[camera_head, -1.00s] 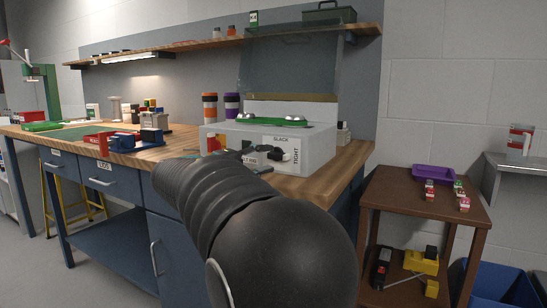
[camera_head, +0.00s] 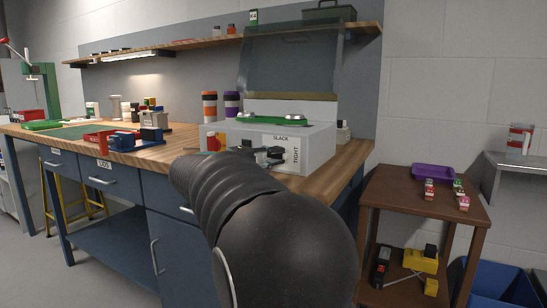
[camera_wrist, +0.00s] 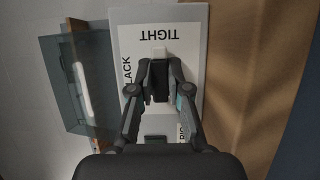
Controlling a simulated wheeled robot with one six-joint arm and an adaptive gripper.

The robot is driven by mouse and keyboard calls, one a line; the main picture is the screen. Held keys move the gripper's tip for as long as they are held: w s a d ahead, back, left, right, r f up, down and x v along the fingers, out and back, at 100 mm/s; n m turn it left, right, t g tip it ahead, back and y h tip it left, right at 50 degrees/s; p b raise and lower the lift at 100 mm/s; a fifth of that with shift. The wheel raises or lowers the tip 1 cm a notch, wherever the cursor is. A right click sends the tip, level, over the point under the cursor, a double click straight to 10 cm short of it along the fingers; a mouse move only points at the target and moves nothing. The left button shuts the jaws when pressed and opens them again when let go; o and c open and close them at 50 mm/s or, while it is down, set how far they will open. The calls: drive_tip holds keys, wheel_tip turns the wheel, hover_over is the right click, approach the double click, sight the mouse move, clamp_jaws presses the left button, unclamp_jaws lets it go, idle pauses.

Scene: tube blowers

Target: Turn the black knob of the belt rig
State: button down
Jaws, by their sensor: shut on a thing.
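The belt rig (camera_head: 318,148) is a light grey box on the workbench, with a green belt (camera_head: 272,121) and metal pulleys on top. Its front panel is marked SLACK and TIGHT. The black knob (camera_wrist: 158,84) sits on that panel, and a white piece at its end lies on the TIGHT side in the wrist view. My gripper (camera_wrist: 159,68) is shut on the knob, one finger on each side. In the head view my gripper (camera_head: 268,155) is at the panel, and my arm hides part of the rig's front.
A clear raised cover (camera_head: 288,65) stands behind the belt. A red button (camera_head: 212,142) is left of my gripper. Blue and red fixtures (camera_head: 125,139) stand farther left on the bench. A brown cart (camera_head: 400,190) with a purple tray (camera_head: 433,173) is at the right.

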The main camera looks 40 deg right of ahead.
drive_tip(key=shift+n, duration=0.3)
drive_tip(key=n+h, duration=0.1)
drive_tip(key=n, duration=0.2)
drive_tip(key=shift+r+h, duration=0.1)
drive_tip(key=shift+h, duration=0.2)
drive_tip(key=n+t, duration=0.1)
drive_tip(key=n, duration=0.2)
drive_tip(key=n+t+h, duration=0.1)
drive_tip(key=n, duration=0.2)
drive_tip(key=shift+w+r+n+t, duration=0.1)
drive_tip(key=shift+r+n+t, duration=0.1)
drive_tip(key=shift+n+t, duration=0.15)
drive_tip(key=n+t, duration=0.1)
drive_tip(key=n, duration=0.2)
drive_tip(key=n+t+h, duration=0.1)
drive_tip(key=n, duration=0.2)
drive_tip(key=shift+w+a+r+t, duration=0.1)
drive_tip(key=shift+w+r+t, duration=0.05)
drive_tip(key=shift+t, duration=0.2)
drive_tip(key=shift+w+n+t+y+p, duration=0.1)
drive_tip(key=shift+n+t+y+p, duration=0.15)
drive_tip(key=shift+n+t, duration=0.9)
drive_tip(key=shift+w+n+t+y+p, duration=0.1)
drive_tip(key=shift+n+t+y+p, duration=0.2)
drive_tip(key=shift+n, duration=1.5)
drive_tip(key=shift+a+n+t, duration=0.1)
drive_tip(key=shift+n+t, duration=0.15)
drive_tip(key=shift+n, duration=0.05)
drive_tip(key=c, duration=1.1)
unclamp_jaws()
